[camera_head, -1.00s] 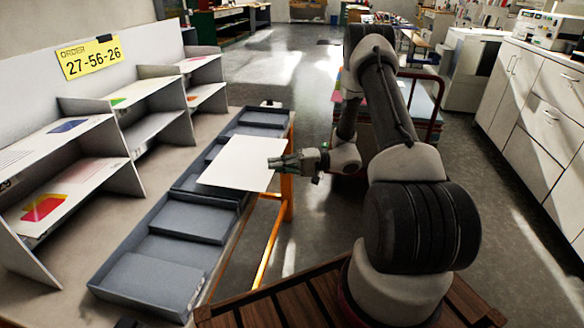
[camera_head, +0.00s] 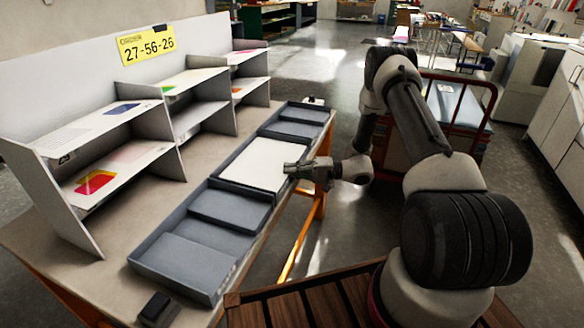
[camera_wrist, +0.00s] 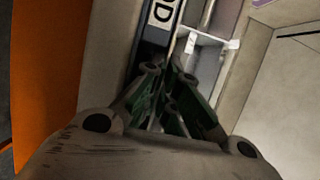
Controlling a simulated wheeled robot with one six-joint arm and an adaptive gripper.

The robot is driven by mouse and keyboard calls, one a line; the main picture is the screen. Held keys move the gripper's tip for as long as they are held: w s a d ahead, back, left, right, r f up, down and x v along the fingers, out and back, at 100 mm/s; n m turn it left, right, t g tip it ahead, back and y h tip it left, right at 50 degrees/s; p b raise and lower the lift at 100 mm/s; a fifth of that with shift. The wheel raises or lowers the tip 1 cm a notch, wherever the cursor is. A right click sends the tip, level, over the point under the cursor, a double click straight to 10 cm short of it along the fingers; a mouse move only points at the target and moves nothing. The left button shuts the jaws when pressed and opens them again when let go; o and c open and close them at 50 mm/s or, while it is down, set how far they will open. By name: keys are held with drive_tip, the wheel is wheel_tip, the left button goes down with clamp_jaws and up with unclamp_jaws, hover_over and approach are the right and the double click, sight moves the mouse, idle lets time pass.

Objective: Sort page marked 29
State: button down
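A white page (camera_head: 265,164) lies flat at a middle compartment of the grey tray row (camera_head: 226,238) in the head view. It covers most of that compartment; whether it rests on the floor or at the rim is unclear. No number shows on it. My gripper (camera_head: 292,169) is at the page's right edge, over the tray's outer rim. In the wrist view my gripper's fingertips (camera_wrist: 168,75) are close together beside a tray edge with a label (camera_wrist: 163,12) reading "D". I cannot tell whether they still pinch the page.
A white shelf unit (camera_head: 174,128) with coloured sheets stands behind the trays. A yellow order sign (camera_head: 147,45) reads 27-56-26. A small black object (camera_head: 155,307) lies at the table's near edge. A cart with a red rail (camera_head: 455,105) stands beyond my arm.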

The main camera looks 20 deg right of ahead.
drive_tip(key=c, duration=1.6)
unclamp_jaws()
drive_tip(key=shift+o, duration=0.2)
drive_tip(key=v, duration=1.2)
